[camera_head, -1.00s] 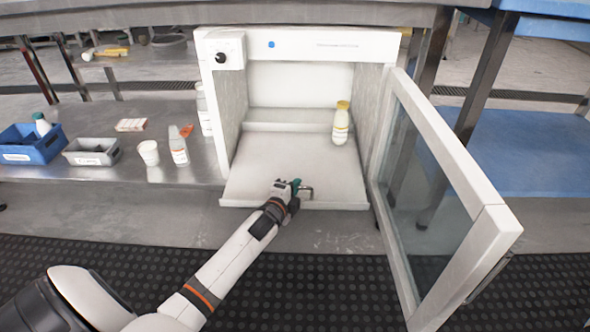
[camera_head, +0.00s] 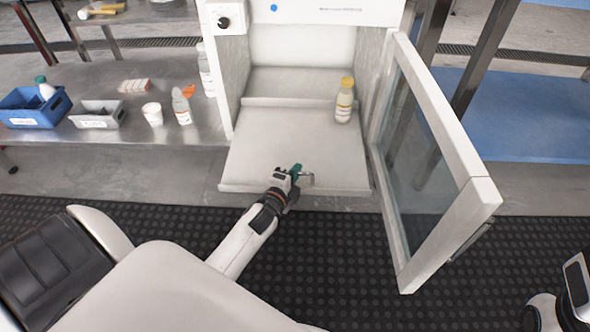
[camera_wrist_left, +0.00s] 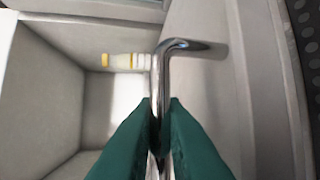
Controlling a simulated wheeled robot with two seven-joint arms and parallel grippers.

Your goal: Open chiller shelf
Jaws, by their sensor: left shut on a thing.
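The white chiller (camera_head: 320,12) stands on the bench with its glass door (camera_head: 425,150) swung open to the right. Its flat grey shelf (camera_head: 290,150) sticks out past the chiller's front. My left gripper (camera_head: 298,174) is at the shelf's front edge, right of its middle. In the left wrist view its green fingers (camera_wrist_left: 160,115) are shut on the bent metal shelf handle (camera_wrist_left: 162,65). A bottle with a yellow cap (camera_head: 344,102) stands upright on the shelf's right side. It also shows in the left wrist view (camera_wrist_left: 128,61).
On the metal bench at left are a blue bin (camera_head: 35,108), a grey bin (camera_head: 97,115), a white cup (camera_head: 153,114) and a clear bottle (camera_head: 181,107). A blue surface (camera_head: 520,130) lies right of the door. The black mat floor (camera_head: 340,260) in front is clear.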

